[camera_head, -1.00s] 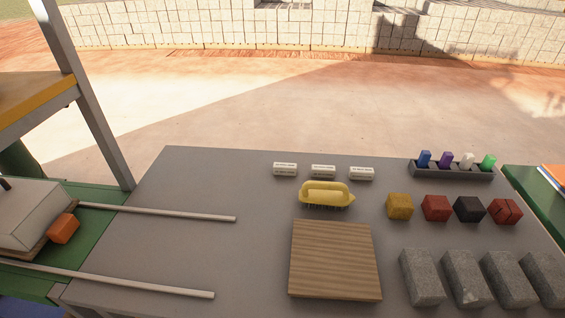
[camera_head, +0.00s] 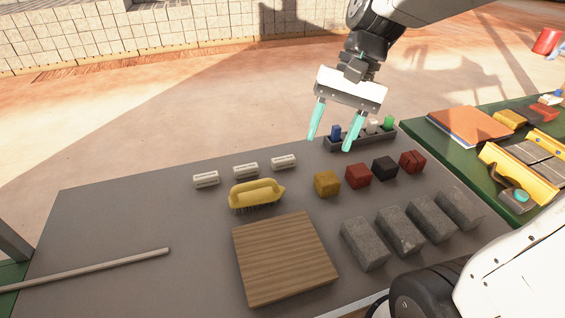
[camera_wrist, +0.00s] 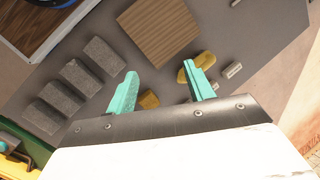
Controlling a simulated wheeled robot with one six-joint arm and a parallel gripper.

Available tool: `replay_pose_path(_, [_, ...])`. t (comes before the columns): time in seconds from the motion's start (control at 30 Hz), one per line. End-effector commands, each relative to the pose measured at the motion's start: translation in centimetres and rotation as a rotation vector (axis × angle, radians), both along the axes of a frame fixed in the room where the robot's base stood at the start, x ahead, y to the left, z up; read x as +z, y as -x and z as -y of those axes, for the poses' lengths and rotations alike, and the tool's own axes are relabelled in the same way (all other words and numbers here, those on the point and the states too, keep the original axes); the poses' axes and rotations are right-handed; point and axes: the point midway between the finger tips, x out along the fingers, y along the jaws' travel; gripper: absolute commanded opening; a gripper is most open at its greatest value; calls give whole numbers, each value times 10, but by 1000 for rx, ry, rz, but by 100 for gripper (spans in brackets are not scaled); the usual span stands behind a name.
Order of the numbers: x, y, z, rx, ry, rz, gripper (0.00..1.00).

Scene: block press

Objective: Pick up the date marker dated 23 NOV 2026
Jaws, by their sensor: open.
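Three small white date markers lie in a slanting row at the far side of the grey table: a left one (camera_head: 206,179), a middle one (camera_head: 246,170) and a right one (camera_head: 284,162). Their print is too small to read, so I cannot tell which is dated 23 NOV 2026. In the wrist view, white markers show at the right, one of them (camera_wrist: 233,70) just beyond the yellow brush. My gripper (camera_head: 330,128) is open and empty, with teal fingers, high above the table's far side, to the right of the markers. The fingers also show in the wrist view (camera_wrist: 166,88).
A yellow brush (camera_head: 257,194) lies just in front of the markers. A wooden board (camera_head: 284,257), coloured cubes (camera_head: 327,183), several grey blocks (camera_head: 364,243) and a rack (camera_head: 345,144) of coloured pieces occupy the table. The table's left part is mostly clear, with a rod (camera_head: 100,266).

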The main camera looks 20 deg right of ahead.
Motion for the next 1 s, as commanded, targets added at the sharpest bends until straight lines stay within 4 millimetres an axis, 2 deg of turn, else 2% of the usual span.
replay_pose_path(0.03, [-8,-19,0,-49,-37,-46,53])
replay_pose_path(0.27, [-45,-100,5,-282,-208,-225,53])
replay_pose_path(0.47, [-98,-167,19,-489,-356,-384,53])
replay_pose_path(0.6, [-144,-208,33,-635,-457,-494,53])
replay_pose_path(0.8, [-210,-249,53,-809,-581,-626,53])
replay_pose_path(0.9, [-233,-261,61,-866,-623,-670,53])
replay_pose_path(1.0, [-247,-267,65,-900,-648,-695,53])
